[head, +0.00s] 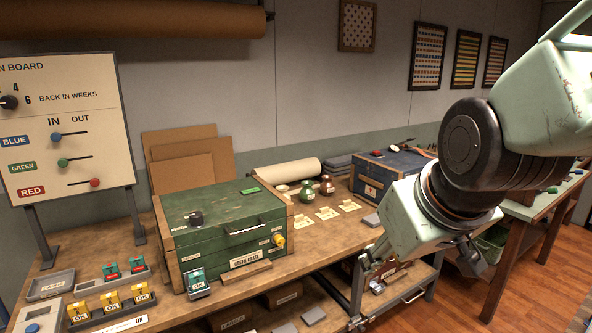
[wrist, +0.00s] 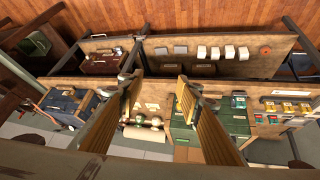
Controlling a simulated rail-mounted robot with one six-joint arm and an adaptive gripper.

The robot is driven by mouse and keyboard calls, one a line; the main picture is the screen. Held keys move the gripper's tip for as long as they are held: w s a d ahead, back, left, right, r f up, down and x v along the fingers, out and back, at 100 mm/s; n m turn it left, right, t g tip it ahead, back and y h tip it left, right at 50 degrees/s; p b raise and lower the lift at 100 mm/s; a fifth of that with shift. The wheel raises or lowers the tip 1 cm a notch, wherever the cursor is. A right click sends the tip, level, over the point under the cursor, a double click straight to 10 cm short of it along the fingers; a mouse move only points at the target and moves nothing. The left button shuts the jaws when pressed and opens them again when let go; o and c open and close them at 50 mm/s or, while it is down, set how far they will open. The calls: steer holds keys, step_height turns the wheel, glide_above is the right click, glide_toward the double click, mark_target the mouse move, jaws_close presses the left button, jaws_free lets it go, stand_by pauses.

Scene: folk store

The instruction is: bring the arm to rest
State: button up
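My arm reaches in from the right of the head view, and its pale green wrist hangs in front of the bench. My gripper (wrist: 158,80) shows in the wrist view with its two fingers spread apart and nothing between them. In the head view its fingertips are small and partly hidden by the wrist. Behind the gripper, in the wrist view, lies the workbench with a green crate (wrist: 215,122) on one side and a blue crate (wrist: 68,104) on the other. No contact between the gripper and anything shows.
The green crate (head: 222,232) and blue crate (head: 385,173) stand on the workbench (head: 330,236). Small bottles and paper tags lie between them. An IN/OUT board (head: 75,125) stands at left. A side table (head: 520,213) is at right, beyond my arm. Wooden floor is open at lower right.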

steer(key=s+d+r+m+g, duration=0.1)
steer(key=s+d+r, duration=0.1)
steer(key=s, duration=0.9)
steer(key=s+d+r+m+g, duration=0.1)
steer(key=s+d+m, duration=0.1)
steer(key=s, duration=0.9)
steer(key=shift+r+g+h, duration=0.3)
steer(key=shift+r+g, duration=0.05)
steer(key=shift+g, duration=0.05)
